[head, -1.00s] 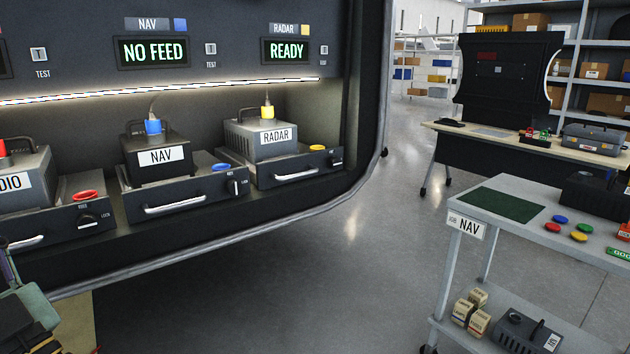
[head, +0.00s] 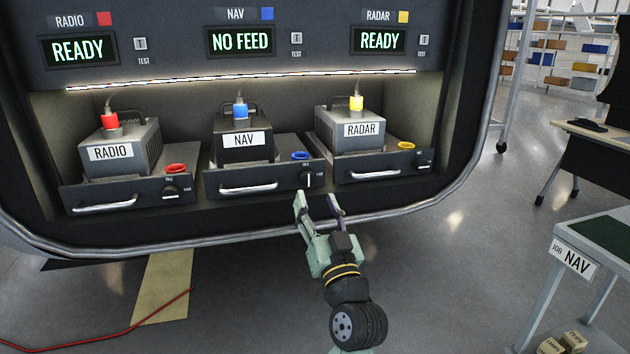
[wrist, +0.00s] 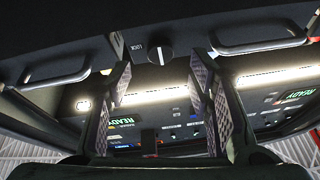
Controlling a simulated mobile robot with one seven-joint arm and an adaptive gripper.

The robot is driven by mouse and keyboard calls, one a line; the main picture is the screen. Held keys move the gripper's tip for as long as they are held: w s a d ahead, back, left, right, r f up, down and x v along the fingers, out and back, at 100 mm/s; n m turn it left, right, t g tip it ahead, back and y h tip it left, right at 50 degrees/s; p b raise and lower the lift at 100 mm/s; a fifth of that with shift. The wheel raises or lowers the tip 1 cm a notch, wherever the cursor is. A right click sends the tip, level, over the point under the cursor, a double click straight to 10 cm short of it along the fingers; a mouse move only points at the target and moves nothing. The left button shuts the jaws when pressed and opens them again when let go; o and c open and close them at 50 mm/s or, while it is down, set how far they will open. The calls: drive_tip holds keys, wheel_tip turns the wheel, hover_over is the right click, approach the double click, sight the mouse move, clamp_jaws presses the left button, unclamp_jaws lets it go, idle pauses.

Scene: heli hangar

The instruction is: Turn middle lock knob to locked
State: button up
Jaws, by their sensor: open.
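The middle lock knob (head: 308,180) is a small black dial on the front of the middle drawer (head: 262,188), right of its handle. Its white pointer line looks upright. The knob also shows in the wrist view (wrist: 160,50), ahead of and between my two fingers, with a gap left between them. My gripper (head: 318,205) is open and empty, just below and in front of the knob. The NAV box (head: 243,135) with a blue plug sits on this drawer, with a blue ring (head: 301,155) beside it.
RADIO drawer (head: 125,202) and RADAR drawer (head: 375,175) flank the middle one, each with a handle and knob; their knob pointers look sideways. The NAV screen (head: 240,40) reads NO FEED. The curved lower rim (head: 240,235) runs below. A cart (head: 590,245) stands at right.

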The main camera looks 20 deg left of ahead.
sight(309, 182)
drive_tip(key=p+x, duration=0.1)
drive_tip(key=x, duration=0.4)
drive_tip(key=shift+w+a, duration=0.1)
drive_tip(key=shift+w, duration=0.05)
drive_tip(key=shift+c, duration=0.5)
clamp_jaws()
